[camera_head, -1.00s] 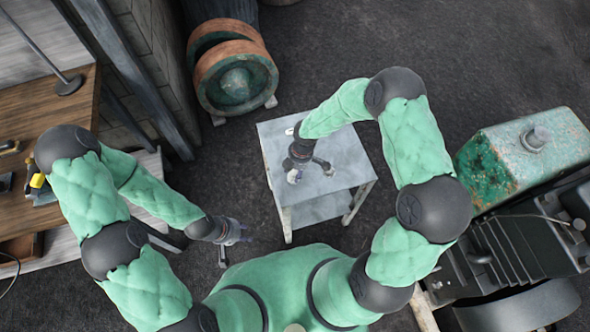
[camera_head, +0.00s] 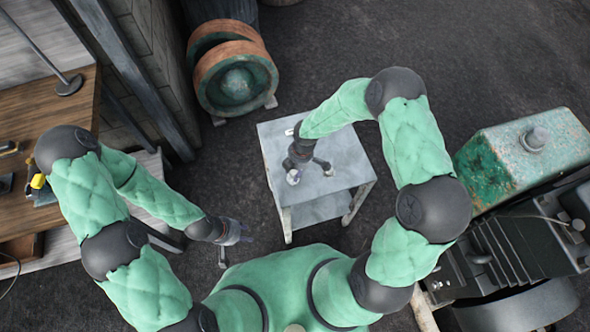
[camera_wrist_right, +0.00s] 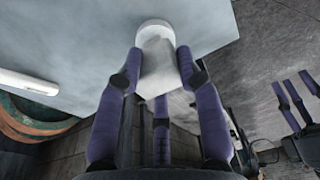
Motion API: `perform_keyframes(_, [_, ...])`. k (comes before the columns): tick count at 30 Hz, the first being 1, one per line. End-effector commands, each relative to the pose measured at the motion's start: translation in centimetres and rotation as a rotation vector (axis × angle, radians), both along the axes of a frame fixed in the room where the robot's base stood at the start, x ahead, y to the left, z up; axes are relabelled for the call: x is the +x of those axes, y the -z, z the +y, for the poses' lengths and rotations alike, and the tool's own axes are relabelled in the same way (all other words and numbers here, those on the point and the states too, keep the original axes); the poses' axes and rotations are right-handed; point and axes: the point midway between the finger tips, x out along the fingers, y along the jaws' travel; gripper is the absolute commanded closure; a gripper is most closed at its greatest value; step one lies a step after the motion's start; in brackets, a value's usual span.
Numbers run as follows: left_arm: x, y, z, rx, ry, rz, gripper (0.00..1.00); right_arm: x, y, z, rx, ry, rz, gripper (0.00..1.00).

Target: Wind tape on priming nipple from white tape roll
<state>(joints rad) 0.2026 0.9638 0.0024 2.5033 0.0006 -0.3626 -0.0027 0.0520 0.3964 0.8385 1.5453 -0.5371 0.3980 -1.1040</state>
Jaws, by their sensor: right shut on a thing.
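My right gripper (camera_wrist_right: 160,66) is shut on a white, round-topped thing (camera_wrist_right: 155,36) that looks like the white tape roll. The fingers press on its sides, with the pale grey tabletop behind it. In the head view my right gripper (camera_head: 309,170) is over the small table, and a bit of white shows at one finger. My left gripper (camera_head: 240,232) is apart from the table, to its lower left; its fingers look spread and empty. It also shows in the right wrist view (camera_wrist_right: 295,95). I cannot make out the priming nipple for certain.
The small grey table (camera_head: 345,165) has clear room on its right side. A white rod-like thing (camera_wrist_right: 28,82) lies by its edge in the wrist view. A rusty green pump (camera_head: 235,80) stands behind, a large green machine (camera_head: 530,150) at right, a wooden bench (camera_head: 60,130) at left.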

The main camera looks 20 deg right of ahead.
Motion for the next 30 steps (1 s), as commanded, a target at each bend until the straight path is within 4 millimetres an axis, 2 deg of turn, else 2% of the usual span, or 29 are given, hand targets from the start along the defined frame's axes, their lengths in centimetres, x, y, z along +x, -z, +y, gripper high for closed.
perform_keyframes(8, [0.0,-0.3,0.0,0.0,0.0,0.0,0.6,-0.2,-0.3,0.1,0.0,-0.001,0.003,1.0])
perform_keyframes(30, [0.0,-5.4,0.0,0.0,0.0,0.0,0.6,-0.1,-6.7,0.0,0.0,0.0,0.001,1.0])
